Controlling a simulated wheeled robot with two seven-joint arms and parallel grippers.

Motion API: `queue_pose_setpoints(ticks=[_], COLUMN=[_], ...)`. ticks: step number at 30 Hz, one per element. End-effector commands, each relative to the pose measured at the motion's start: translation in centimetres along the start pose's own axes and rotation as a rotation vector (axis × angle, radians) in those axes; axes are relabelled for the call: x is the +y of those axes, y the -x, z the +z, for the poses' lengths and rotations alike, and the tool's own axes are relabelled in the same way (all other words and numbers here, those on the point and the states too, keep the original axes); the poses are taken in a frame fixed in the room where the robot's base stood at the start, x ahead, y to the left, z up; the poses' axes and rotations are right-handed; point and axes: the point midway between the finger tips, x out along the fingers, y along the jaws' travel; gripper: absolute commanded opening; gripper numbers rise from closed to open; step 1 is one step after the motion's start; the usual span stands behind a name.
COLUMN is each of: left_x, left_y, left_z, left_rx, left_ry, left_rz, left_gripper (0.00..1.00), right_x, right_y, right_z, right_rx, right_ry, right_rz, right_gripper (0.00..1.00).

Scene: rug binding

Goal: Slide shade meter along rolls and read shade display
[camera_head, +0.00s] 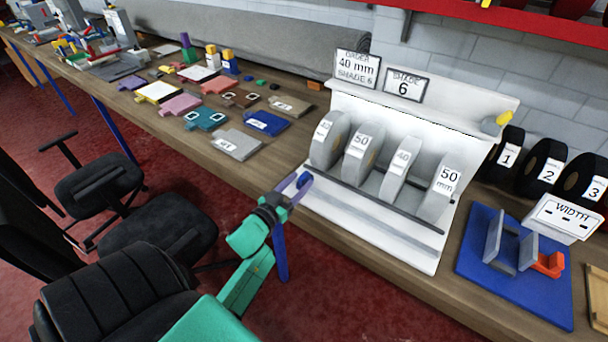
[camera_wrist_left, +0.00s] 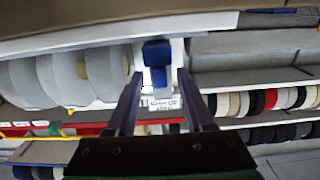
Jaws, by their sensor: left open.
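My left gripper (camera_head: 296,190) is open at the left end of the white roll stand (camera_head: 440,115). A small blue block (camera_head: 303,180), apparently the shade meter, sits at its fingertips. In the left wrist view the blue block (camera_wrist_left: 157,62) shows ahead, between the lines of the two open fingers (camera_wrist_left: 157,85); I cannot tell whether they touch it. Several grey rolls stand in the stand, including a 50 roll (camera_head: 358,148), a 40 roll (camera_head: 400,165) and a 50 mm roll (camera_head: 440,190). The display card (camera_head: 405,85) reads "SHADE 6". My right gripper is not in view.
An order card (camera_head: 357,69) reads "40 mm SHADE 6". A blue board (camera_head: 490,285) with grey uprights and a red part lies right, near a WIDTH sign (camera_head: 560,215). Black numbered rolls (camera_head: 545,165) stand behind. Coloured sample pieces (camera_head: 237,144) cover the left bench. A rail (camera_head: 385,205) runs before the rolls.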

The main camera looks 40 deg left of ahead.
Motion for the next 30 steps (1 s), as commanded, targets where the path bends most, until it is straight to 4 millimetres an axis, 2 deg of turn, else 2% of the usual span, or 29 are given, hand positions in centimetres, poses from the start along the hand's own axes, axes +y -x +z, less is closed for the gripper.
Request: queue_pose_setpoints(ticks=[1, 5, 13, 14, 15, 17, 18, 30], left_x=[0.0, 0.0, 0.0, 0.0, 0.0, 0.0, 0.0, 0.0], left_y=[-1.1, -2.6, -2.9, -2.9, -2.9, -2.9, -2.9, -2.9], left_z=[-0.2, 0.0, 0.1, 0.1, 0.1, 0.1, 0.1, 0.1], left_rx=[0.002, 0.000, -0.002, -0.002, -0.001, -0.001, -0.001, -0.001], left_ry=[0.001, 0.001, 0.001, 0.001, 0.001, 0.001, 0.001, 0.001], left_rz=[0.000, -0.001, -0.001, -0.001, -0.001, -0.001, -0.001, 0.000], left_gripper=[0.53, 0.53, 0.53, 0.45, 0.30, 0.07, 0.00, 0.00], right_x=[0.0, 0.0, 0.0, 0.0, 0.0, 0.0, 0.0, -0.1], right_y=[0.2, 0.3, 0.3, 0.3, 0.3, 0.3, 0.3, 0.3], right_z=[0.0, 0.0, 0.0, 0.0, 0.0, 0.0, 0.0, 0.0], right_rx=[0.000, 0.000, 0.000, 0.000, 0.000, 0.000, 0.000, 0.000], right_ry=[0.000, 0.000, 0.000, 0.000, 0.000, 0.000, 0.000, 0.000], right_rz=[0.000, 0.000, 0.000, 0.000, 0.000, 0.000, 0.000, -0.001], right_gripper=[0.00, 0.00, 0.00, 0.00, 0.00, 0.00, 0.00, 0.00])
